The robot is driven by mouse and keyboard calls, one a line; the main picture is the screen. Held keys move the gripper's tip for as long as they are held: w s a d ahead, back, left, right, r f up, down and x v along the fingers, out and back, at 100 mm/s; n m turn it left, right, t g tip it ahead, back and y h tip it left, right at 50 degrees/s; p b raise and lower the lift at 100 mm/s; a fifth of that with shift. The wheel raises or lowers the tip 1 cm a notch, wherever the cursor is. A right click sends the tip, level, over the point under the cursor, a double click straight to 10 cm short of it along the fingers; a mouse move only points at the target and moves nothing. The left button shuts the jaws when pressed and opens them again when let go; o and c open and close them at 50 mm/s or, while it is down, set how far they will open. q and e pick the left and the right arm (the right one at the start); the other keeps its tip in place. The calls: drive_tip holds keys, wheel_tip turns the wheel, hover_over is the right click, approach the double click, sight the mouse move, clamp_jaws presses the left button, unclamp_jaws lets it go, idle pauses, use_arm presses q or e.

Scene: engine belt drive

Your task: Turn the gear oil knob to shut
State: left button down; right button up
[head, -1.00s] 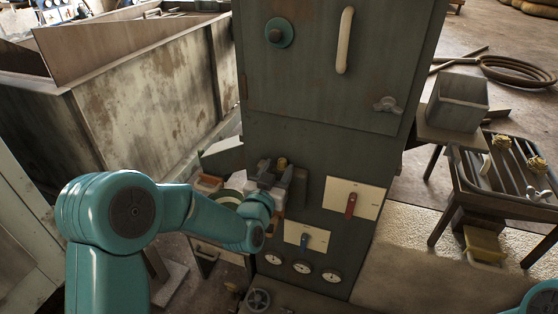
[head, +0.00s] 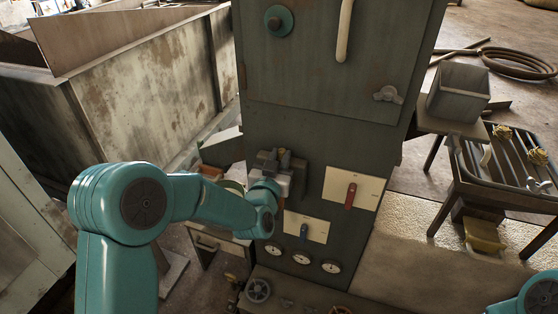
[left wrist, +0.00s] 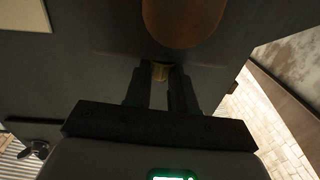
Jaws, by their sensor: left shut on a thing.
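A small brass-yellow knob (head: 285,153), which I take for the gear oil knob, is on the front of the dark green cabinet (head: 318,85). My left gripper (head: 281,161) is at it, with its dark fingers pointing at the cabinet. In the left wrist view the two fingers are shut on the brass knob (left wrist: 160,71), and only a bit of it shows between the tips. How far the knob is turned cannot be told. My right gripper is not in view; only a teal part of my right arm shows at the lower right.
A rounded brown thing (left wrist: 185,18) is close above the fingers. A grey bin (head: 459,92) stands right of the cabinet.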

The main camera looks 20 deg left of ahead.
use_arm(q)
drive_tip(key=shift+w+d+n+g+y+b, duration=0.1)
drive_tip(key=shift+d+n+g+y+b, duration=0.2)
drive_tip(key=shift+n+y, duration=0.75)
drive_tip(key=shift+d+n+g+y+b, duration=0.1)
drive_tip(key=shift+n+g+y+b, duration=0.35)
drive_tip(key=shift+y, duration=0.9)
drive_tip(key=shift+w+d+n+g+y+b, duration=0.15)
drive_tip(key=shift+n+g+y, duration=0.1)
drive_tip(key=shift+n+y, duration=0.85)
drive_tip(key=shift+r+y, duration=0.1)
drive_tip(key=shift+y, duration=0.3)
drive_tip(key=c, duration=0.9)
unclamp_jaws()
drive_tip(key=shift+s, duration=0.1)
drive_tip(key=shift+c, duration=0.2)
drive_tip(key=shift+h, duration=0.3)
